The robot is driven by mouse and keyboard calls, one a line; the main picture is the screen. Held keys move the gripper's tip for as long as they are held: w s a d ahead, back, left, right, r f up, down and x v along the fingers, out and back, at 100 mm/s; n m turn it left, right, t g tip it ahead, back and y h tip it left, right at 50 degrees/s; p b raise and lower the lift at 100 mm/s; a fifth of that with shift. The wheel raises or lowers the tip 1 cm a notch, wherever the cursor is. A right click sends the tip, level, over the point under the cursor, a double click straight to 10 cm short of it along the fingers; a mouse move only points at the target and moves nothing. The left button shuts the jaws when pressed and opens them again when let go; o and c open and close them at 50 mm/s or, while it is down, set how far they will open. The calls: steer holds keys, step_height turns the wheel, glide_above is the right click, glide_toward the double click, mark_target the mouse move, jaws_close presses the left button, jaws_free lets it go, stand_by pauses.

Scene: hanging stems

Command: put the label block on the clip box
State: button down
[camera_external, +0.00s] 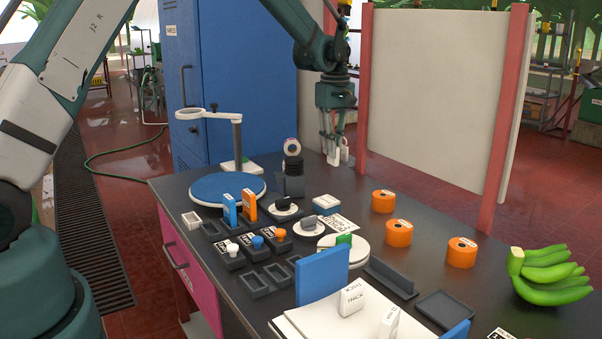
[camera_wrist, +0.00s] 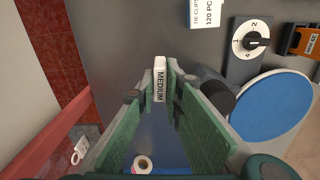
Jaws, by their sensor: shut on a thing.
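The label block (camera_wrist: 160,84) is a slim white block marked MEDIUM. My gripper (camera_wrist: 160,90) is shut on it, with the block upright between the fingertips in the wrist view. In the external view my gripper (camera_external: 333,150) is above the far end of the dark table, beside the pale panel. The clip box (camera_wrist: 205,12) is white with black print reading TIE CLIPS and 120 PC, cut off by the top edge of the wrist view.
A blue round turntable (camera_external: 228,188), a dial with a black knob (camera_wrist: 250,40) and a dark stand with a roll (camera_external: 291,165) are nearby. Orange rolls (camera_external: 398,233) stand to the right. A pale panel (camera_external: 435,95) with red posts borders the table's far side.

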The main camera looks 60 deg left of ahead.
steer(key=s+d+r+p, duration=0.3)
steer(key=s+d+p, duration=0.4)
steer(key=s+d, duration=0.2)
steer(key=shift+r+n+p, duration=0.4)
steer(key=shift+f, duration=0.1)
glide_above(326, 200)
steer(key=shift+w+a+f+p, duration=0.1)
steer(key=shift+f+p, duration=0.15)
steer(key=shift+f, duration=1.15)
steer(key=shift+w+f+p, duration=0.1)
steer(key=shift+f+p, duration=0.1)
steer(key=shift+f, duration=1.2)
steer(key=shift+f, duration=0.1)
steer(key=shift+f+p, duration=0.4)
steer(key=shift+f, duration=1.6)
steer(key=shift+f, duration=0.15)
